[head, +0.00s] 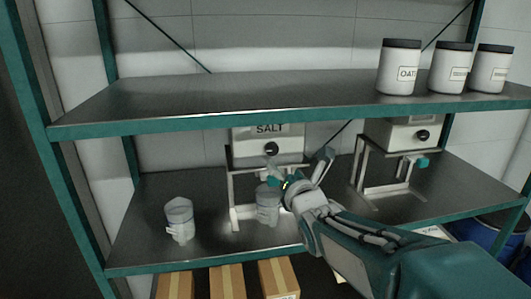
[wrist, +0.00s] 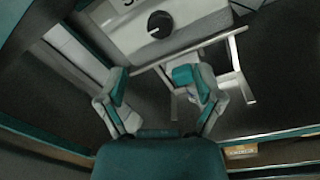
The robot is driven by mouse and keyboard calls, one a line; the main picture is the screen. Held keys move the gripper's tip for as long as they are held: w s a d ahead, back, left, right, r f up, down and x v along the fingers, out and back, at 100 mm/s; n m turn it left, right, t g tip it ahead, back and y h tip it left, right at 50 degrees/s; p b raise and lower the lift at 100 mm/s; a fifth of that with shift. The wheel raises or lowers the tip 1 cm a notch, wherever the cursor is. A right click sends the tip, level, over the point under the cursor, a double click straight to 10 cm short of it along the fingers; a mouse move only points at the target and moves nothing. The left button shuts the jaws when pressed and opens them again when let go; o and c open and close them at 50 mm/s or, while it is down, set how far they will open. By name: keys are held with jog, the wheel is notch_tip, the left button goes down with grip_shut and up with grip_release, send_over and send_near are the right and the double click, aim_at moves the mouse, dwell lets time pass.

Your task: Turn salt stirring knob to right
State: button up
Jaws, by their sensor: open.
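The salt machine (head: 267,142) is a pale box labelled SALT on the lower shelf, its top partly hidden by the upper shelf edge. Its round black stirring knob (head: 271,149) is on the front face. The knob also shows at the top of the wrist view (wrist: 160,24), beyond the fingertips. My gripper (head: 299,166) is open and empty, in front of the machine, below and right of the knob in the head view. In the wrist view, the spread fingers (wrist: 154,84) are apart from the knob. A teal block (wrist: 186,75) shows by the right finger.
A clear cup (head: 268,206) stands under the salt machine, and another cup (head: 179,221) stands to its left. A second machine (head: 403,134) is on the right. The upper shelf (head: 250,95) overhangs the machines and holds several jars. Cardboard boxes (head: 227,281) are below.

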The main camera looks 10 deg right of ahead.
aim_at(273, 151)
jog(key=w, duration=1)
jog(key=shift+w+a, duration=0.3)
jog(key=shift+w, duration=0.1)
jog(key=c, duration=1.2)
